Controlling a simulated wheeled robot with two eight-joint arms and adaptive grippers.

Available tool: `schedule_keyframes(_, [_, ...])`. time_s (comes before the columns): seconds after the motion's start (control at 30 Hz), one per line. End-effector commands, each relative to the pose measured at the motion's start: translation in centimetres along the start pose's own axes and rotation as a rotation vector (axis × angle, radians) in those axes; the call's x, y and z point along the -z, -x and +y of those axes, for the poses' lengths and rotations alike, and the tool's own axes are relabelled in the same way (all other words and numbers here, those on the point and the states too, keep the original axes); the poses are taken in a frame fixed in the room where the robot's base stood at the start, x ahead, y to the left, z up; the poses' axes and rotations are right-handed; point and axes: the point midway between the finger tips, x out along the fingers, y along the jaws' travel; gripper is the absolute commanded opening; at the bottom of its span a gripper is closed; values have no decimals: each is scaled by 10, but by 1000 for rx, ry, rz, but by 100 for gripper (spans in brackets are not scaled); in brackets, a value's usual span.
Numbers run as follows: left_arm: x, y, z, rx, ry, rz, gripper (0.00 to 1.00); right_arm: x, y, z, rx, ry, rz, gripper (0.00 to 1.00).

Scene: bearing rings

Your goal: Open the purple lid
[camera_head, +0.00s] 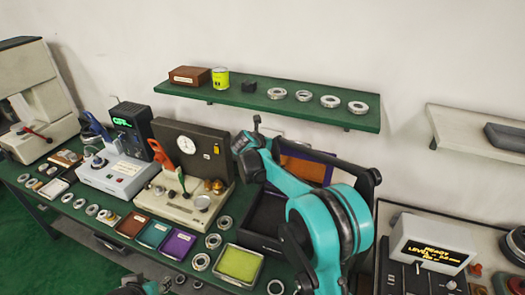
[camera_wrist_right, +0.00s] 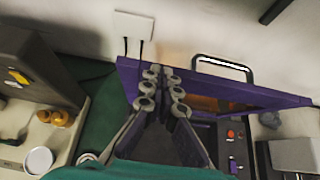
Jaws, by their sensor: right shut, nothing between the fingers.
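In the head view, a bit of the purple lid (camera_head: 318,156) shows beside an orange panel (camera_head: 302,168), mostly hidden by my right arm. It appears raised above a dark case (camera_head: 266,216). My right gripper (camera_wrist_right: 162,80) is shut and empty, its fingertips over the lid's left end. I cannot tell whether they touch it.
A grey instrument box (camera_head: 190,150) and pale base with knobs (camera_head: 185,203) stand left of the case. A green shelf (camera_head: 240,97) with several rings is above. Small coloured trays, including a purple one (camera_head: 178,244), line the front. A console (camera_head: 428,255) stands right.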

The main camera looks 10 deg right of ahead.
Motion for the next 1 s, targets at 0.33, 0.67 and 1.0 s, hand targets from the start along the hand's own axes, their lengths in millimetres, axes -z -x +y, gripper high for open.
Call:
schedule_keyframes(0.33, [5,7,0,0,0,0,40,-30,-34,0,1,-2,-2,0])
schedule_keyframes(0.67, [5,7,0,0,0,0,40,-34,-41,0,-1,-1,-3,0])
schedule_keyframes(1.0, [5,7,0,0,0,0,40,-34,-40,1,-1,-1,-3,0])
